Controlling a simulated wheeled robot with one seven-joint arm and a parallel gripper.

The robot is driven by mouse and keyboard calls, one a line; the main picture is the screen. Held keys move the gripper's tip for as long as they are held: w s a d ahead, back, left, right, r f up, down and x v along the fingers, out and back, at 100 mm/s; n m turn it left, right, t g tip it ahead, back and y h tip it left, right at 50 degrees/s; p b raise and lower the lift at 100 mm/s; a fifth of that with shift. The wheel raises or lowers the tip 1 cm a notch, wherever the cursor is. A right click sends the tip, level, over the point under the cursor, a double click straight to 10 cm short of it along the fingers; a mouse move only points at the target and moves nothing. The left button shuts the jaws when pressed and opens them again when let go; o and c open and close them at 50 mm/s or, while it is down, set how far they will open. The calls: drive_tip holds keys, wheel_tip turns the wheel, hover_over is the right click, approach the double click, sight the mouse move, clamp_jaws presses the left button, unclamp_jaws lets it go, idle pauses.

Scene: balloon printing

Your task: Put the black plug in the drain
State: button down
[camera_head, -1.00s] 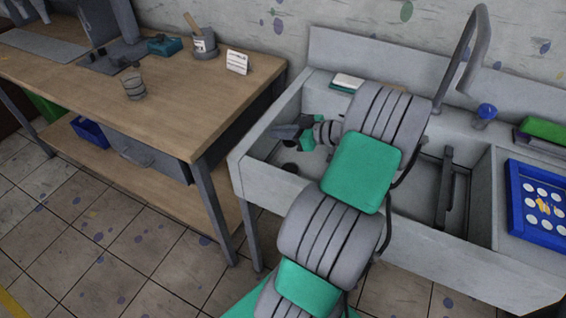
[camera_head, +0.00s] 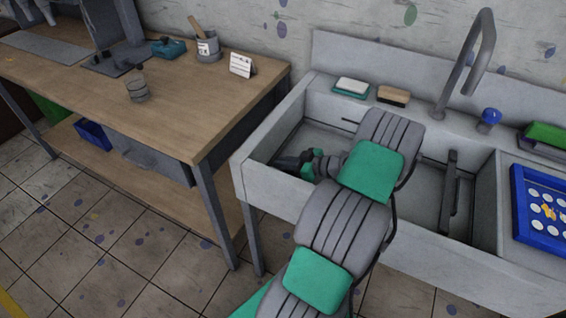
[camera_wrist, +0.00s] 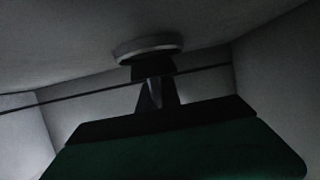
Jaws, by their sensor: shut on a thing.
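My gripper (camera_head: 290,163) is low inside the left part of the grey sink (camera_head: 243,176), close to its left front corner. It is shut on the black plug. In the wrist view my gripper (camera_wrist: 154,92) reaches toward a pale round rim (camera_wrist: 150,45) against a grey sink surface. A dark piece (camera_wrist: 152,71), which looks like the plug, shows between the fingertips and that rim. I cannot tell whether the rim is the drain's, or whether the plug is seated in it. In the head view my gripper hides the plug and the drain.
The sink's front wall (camera_head: 380,245) stands near my arm. A faucet (camera_head: 470,65), a soap dish (camera_head: 351,88) and a brush (camera_head: 393,96) are at the back. A dark bar (camera_head: 449,190) stands in the basin's right part. A wooden table (camera_head: 190,110) is at left.

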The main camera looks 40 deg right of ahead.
drive_tip(key=shift+f, duration=0.3)
drive_tip(key=shift+s+a+f+b, duration=0.1)
drive_tip(key=shift+f+b, duration=0.05)
drive_tip(key=shift+b, duration=0.25)
drive_tip(key=c, duration=1.6)
unclamp_jaws()
drive_tip(key=shift+s+a+f, duration=0.1)
drive_tip(key=shift+a+f, duration=0.05)
drive_tip(key=shift+f, duration=0.05)
drive_tip(key=shift+o, duration=0.2)
drive_tip(key=shift+r, duration=0.1)
drive_tip(key=shift+r+p, duration=0.4)
drive_tip(key=shift+p, duration=0.25)
drive_tip(key=shift+s+d+r, duration=0.15)
drive_tip(key=shift+d+r, duration=0.05)
drive_tip(key=shift+d, duration=0.1)
drive_tip(key=v, duration=1.1)
drive_tip(key=shift+s+d+r+b, duration=0.15)
drive_tip(key=shift+r+b, duration=0.15)
drive_tip(key=shift+r, duration=0.05)
